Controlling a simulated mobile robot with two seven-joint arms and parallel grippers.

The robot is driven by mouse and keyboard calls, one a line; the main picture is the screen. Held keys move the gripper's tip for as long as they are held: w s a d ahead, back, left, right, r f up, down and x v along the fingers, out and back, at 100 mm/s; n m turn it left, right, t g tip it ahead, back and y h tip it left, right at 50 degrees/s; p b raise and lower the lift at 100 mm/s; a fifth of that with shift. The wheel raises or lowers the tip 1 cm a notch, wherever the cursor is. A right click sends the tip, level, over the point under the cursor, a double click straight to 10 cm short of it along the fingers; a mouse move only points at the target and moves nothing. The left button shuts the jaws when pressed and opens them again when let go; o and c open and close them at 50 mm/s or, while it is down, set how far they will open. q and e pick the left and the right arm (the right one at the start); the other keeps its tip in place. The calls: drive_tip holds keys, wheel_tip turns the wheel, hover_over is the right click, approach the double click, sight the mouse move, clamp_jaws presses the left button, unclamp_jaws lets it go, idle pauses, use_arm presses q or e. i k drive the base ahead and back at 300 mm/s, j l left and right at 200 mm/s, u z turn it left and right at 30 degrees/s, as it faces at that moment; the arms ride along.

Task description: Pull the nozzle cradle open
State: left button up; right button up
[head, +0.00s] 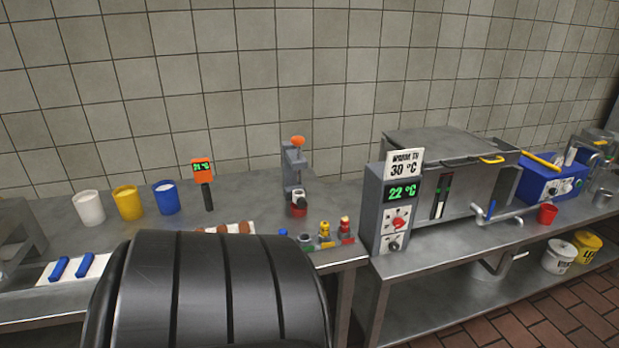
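No part is marked as the nozzle cradle, and I cannot tell for certain which piece it is. A grey upright stand (292,165) with an orange knob (297,141) is at the back of the left counter. A small dark and red round piece (298,203) sits at its foot. In front and to the right is a low rack with small coloured pieces, including a yellow one (325,231) and a red one (345,229). Whether anything there is open or shut is too small to tell. Neither of my grippers is in view.
A grey machine (442,147) with a 22 °C display (402,191) stands on the right counter. White (89,208), yellow (128,203) and blue (166,198) cups stand at left, beside a thermometer (203,172). The front of the left counter is partly hidden.

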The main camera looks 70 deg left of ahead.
sight(299, 197)
drive_tip(key=u, duration=0.5)
drive_tip(key=l+u, duration=0.1)
drive_tip(key=u, duration=0.85)
drive_tip(key=l+u, duration=0.15)
drive_tip(key=u, duration=0.8)
